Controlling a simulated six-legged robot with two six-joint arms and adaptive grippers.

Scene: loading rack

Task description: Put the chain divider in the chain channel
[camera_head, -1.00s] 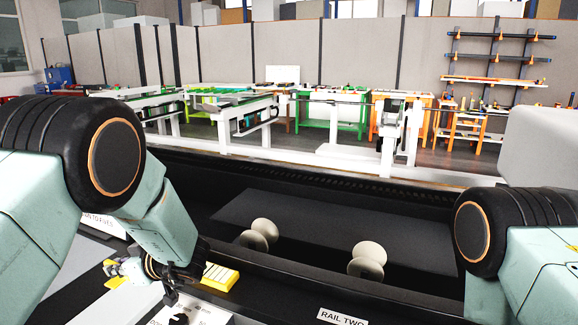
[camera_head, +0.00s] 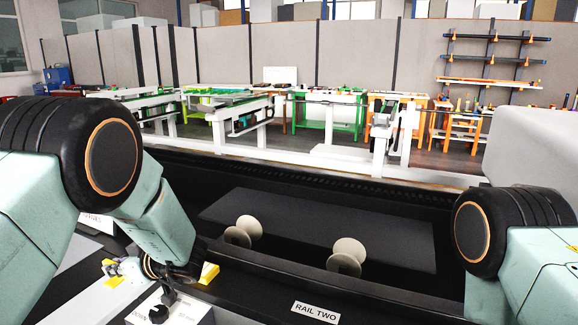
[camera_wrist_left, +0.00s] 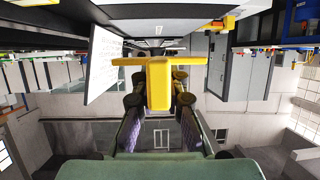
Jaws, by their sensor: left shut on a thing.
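The yellow T-shaped piece (camera_wrist_left: 158,82), which I take for the chain divider, is in my left gripper (camera_wrist_left: 159,100). In the left wrist view the dark fingers close on its stem from both sides, and its crossbar spans beyond the fingertips. The chain channel cannot be told for sure in these views. My right arm shows at the right edge of the head view, but its gripper is out of frame.
A white labelled panel (camera_head: 190,310) lies below. Pale spools (camera_head: 345,256) sit in the dark rack. A "RAIL TWO" label (camera_head: 315,312) is on the front edge. Workbenches stand far behind.

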